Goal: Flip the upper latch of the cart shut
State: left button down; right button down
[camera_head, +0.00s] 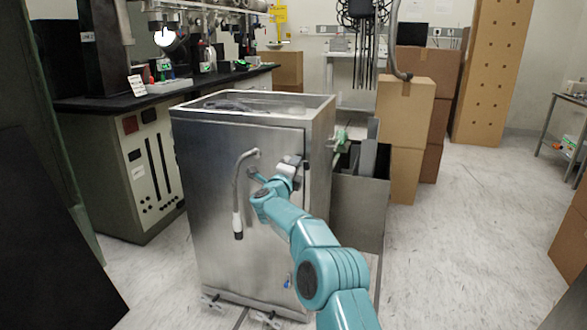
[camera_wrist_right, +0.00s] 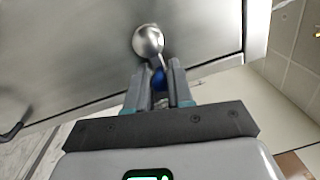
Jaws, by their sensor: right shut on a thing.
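The cart (camera_head: 215,200) is a tall stainless-steel cabinet in the middle of the head view, with a door on its front. In the right wrist view, the upper latch shows as a round metal boss (camera_wrist_right: 148,40) on the steel door, with a blue tip (camera_wrist_right: 158,78) below it. My right gripper (camera_wrist_right: 157,84) is shut on the blue latch tip, one finger on each side. In the head view my right gripper (camera_head: 303,166) is at the door's upper right edge, and hides most of the latch. A lower latch (camera_head: 287,283) with a blue part sits near the door's bottom.
A curved metal handle (camera_head: 240,190) hangs on the cart front, left of my arm. A metal bin (camera_head: 358,210) stands close on the right. A black-topped bench (camera_head: 130,100) is behind left, cardboard boxes (camera_head: 405,130) behind right.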

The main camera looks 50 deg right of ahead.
jog(key=shift+w+a+r, duration=0.1)
jog(key=shift+w+r, duration=0.05)
jog(key=shift+r, duration=0.05)
jog(key=c, duration=1)
grip_release()
jog(key=shift+c, duration=0.2)
jog(key=shift+f, duration=0.1)
jog(key=v, duration=1.6)
jog(key=shift+s+p, duration=0.25)
jog(key=shift+p, duration=0.2)
